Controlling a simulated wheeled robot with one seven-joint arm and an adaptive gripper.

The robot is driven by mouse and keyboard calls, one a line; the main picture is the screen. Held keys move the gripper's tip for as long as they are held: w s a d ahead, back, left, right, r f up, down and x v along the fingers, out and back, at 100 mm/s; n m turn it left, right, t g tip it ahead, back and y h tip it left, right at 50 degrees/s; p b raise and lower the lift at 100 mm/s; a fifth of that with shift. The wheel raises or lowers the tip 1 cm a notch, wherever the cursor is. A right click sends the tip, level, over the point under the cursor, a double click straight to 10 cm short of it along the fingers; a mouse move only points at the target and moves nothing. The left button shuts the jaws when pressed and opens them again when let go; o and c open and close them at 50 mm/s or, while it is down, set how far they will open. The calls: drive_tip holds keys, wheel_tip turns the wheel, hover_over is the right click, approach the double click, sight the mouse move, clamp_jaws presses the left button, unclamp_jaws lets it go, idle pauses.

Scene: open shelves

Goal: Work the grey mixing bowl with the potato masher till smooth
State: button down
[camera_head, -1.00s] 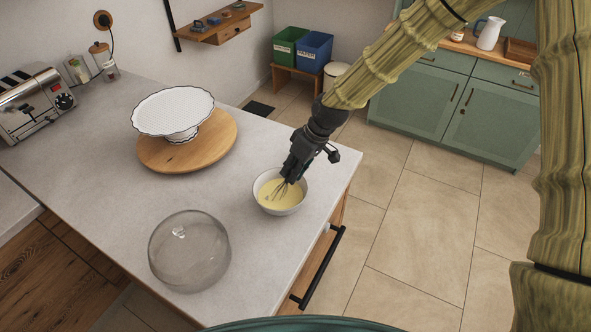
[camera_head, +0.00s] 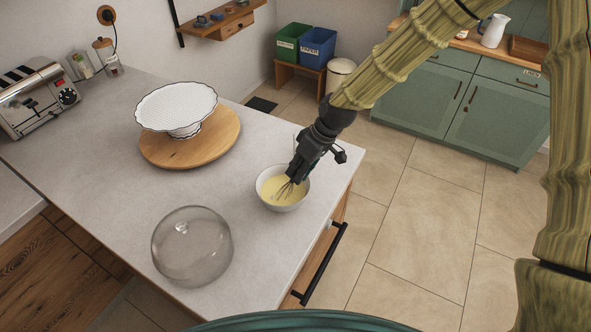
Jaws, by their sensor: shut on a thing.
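A pale grey-white mixing bowl (camera_head: 268,204) stands upright near the right edge of the counter, with smooth-looking pale yellow contents (camera_head: 274,192). My gripper (camera_head: 294,173) is above the bowl's rim, pointing down, shut on a wire-looped tool (camera_head: 287,189). The tool looks like a whisk rather than a potato masher. Its wires dip into the yellow contents, a little right of the bowl's middle. Its handle is mostly hidden by my gripper.
A glass dome (camera_head: 192,262) stands on the counter, lower left of the bowl. A white cake stand (camera_head: 178,106) on a round wooden board (camera_head: 222,146) is behind. A toaster (camera_head: 38,96) is far left. The counter around the bowl is clear; its right edge is close.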

drive_tip(key=shift+w+d, duration=0.1)
drive_tip(key=shift+d, duration=0.3)
drive_tip(key=shift+w, duration=0.1)
drive_tip(key=shift+w+a, duration=0.2)
drive_tip(key=shift+w, duration=0.35)
drive_tip(key=shift+s+a, duration=0.1)
drive_tip(key=shift+s+a, duration=0.2)
drive_tip(key=shift+s, duration=0.1)
drive_tip(key=shift+r, duration=0.2)
